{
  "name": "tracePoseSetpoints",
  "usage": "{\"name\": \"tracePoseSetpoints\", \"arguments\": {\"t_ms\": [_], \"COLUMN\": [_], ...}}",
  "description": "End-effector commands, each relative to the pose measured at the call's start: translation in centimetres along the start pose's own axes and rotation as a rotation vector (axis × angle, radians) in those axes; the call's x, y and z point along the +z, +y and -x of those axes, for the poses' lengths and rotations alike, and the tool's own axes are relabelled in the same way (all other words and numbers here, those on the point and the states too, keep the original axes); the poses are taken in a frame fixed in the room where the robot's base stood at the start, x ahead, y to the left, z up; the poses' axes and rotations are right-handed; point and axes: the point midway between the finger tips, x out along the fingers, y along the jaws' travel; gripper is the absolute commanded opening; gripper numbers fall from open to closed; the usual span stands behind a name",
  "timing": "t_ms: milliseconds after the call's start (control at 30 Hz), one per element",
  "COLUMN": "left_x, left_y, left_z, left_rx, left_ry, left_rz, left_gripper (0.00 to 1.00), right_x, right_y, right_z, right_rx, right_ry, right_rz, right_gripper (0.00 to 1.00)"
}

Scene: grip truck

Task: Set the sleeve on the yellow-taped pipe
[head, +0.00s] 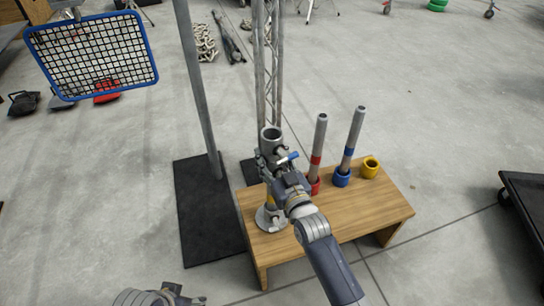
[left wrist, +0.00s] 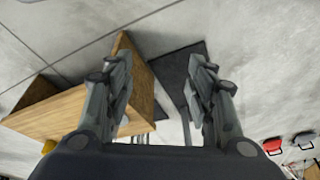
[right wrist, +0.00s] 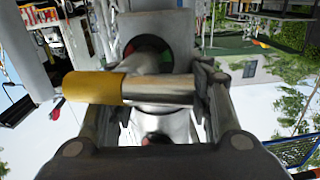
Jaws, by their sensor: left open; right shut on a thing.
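The grey sleeve (head: 270,136) is a wide upright tube with an open top, above the left end of the bench. My right gripper (head: 278,170) is shut at the sleeve and hides its lower part. Below it a yellow band of the yellow-taped pipe (head: 270,199) shows, over a round metal base. I cannot tell whether the sleeve is around the pipe or above it. In the right wrist view a yellow-and-metal cylinder (right wrist: 95,88) crosses the fingers; I cannot tell which part it is. My left gripper (left wrist: 160,85) is open and empty, away from the sleeve.
The wooden bench (head: 375,212) also carries a red-banded pipe (head: 319,135), a blue-banded pipe (head: 354,132) and an empty yellow ring (head: 370,166). A grey post (head: 195,80) rises from a black mat (head: 205,225) on the left. A dark cart (head: 528,200) stands at right.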

Motion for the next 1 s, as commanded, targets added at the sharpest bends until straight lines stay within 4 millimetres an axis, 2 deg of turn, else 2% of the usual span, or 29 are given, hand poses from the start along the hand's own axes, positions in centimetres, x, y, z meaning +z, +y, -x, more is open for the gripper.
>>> {"name": "tracePoseSetpoints", "arguments": {"t_ms": [167,833,1000], "left_x": [-0.1,0.2,-0.5], "left_y": [0.0,0.0,0.0], "left_z": [0.1,1.9,1.6], "left_rx": [0.001,-0.002,0.0], "left_ry": [0.004,0.019,0.047], "left_rz": [0.001,0.004,0.002], "left_gripper": [0.5,0.5,0.5], "right_x": [0.0,2.5,2.9], "right_y": [0.0,0.0,0.0], "right_z": [-0.1,-0.1,-0.1], "right_rx": [0.0,0.0,0.0], "right_ry": [0.006,0.006,0.006], "right_rz": [0.0,0.0,0.0], "right_gripper": [0.02,0.02,0.02]}}
